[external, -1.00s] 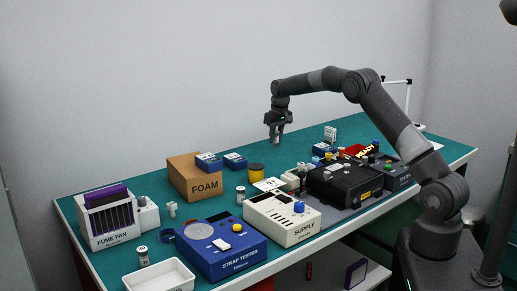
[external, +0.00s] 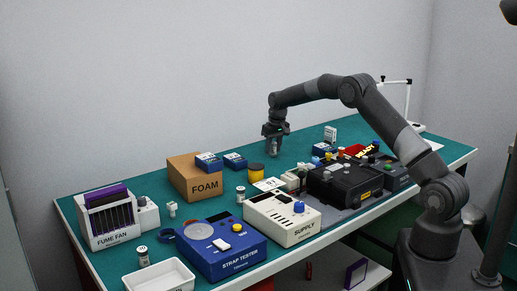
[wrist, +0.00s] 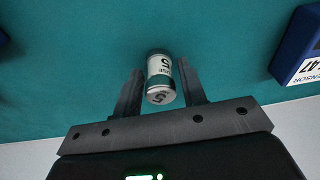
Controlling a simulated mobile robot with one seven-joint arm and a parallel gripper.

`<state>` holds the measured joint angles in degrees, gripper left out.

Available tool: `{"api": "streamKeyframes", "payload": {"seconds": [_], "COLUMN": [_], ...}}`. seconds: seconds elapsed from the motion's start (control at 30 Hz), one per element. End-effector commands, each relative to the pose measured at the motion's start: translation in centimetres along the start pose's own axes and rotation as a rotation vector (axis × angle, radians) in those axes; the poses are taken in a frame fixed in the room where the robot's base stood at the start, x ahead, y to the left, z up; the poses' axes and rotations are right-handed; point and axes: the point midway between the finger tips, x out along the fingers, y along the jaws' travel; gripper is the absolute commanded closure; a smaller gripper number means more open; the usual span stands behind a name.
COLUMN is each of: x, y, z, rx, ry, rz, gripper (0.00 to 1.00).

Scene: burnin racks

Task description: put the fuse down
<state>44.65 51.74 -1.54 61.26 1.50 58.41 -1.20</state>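The fuse (wrist: 160,72) is a small pale cylinder with a dark band and a "5" on its side and end cap. In the wrist view it is between the two fingers of my gripper (wrist: 160,88), with narrow strips of teal showing on both sides, so the fingers look open around it. In the external view my gripper (external: 274,150) points down low over the back of the teal bench (external: 205,205), and the fuse is a small pale shape between the fingers. It appears to stand on the bench; its foot is hard to see.
Left of my gripper are a yellow-black jar (external: 256,172), blue boxes (external: 235,160) and a FOAM carton (external: 195,180). To the right stand a small white-and-blue item (external: 330,134) and a black tester (external: 345,182). The SUPPLY unit (external: 282,220) is in front. Bench around the fuse is clear.

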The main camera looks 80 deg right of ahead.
Motion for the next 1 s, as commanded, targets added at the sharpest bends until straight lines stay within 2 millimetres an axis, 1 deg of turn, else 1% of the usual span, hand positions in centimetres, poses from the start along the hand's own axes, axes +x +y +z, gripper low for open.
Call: {"api": "streamKeyframes", "payload": {"seconds": [0.03,0.1,0.33,0.47,0.57,0.8,0.9,1.0], "x": [0.0,0.0,-0.1,-1.0,-2.6,-7.9,-9.7,-11.1], "y": [0.0,0.0,0.0,0.0,0.0,0.0,0.0,0.0], "z": [0.0,0.0,0.0,-0.1,-0.1,-0.1,-0.1,-0.1], "rx": [0.0,0.0,0.0,0.0,0.0,0.0,0.0,0.0], "ry": [0.0,0.0,0.0,0.003,0.003,0.004,0.004,0.002], "rz": [0.0,0.0,0.0,0.0,0.0,0.0,0.0,0.0], "gripper": [0.58,0.52,0.52,0.52,0.52,0.52,0.52,0.52]}}
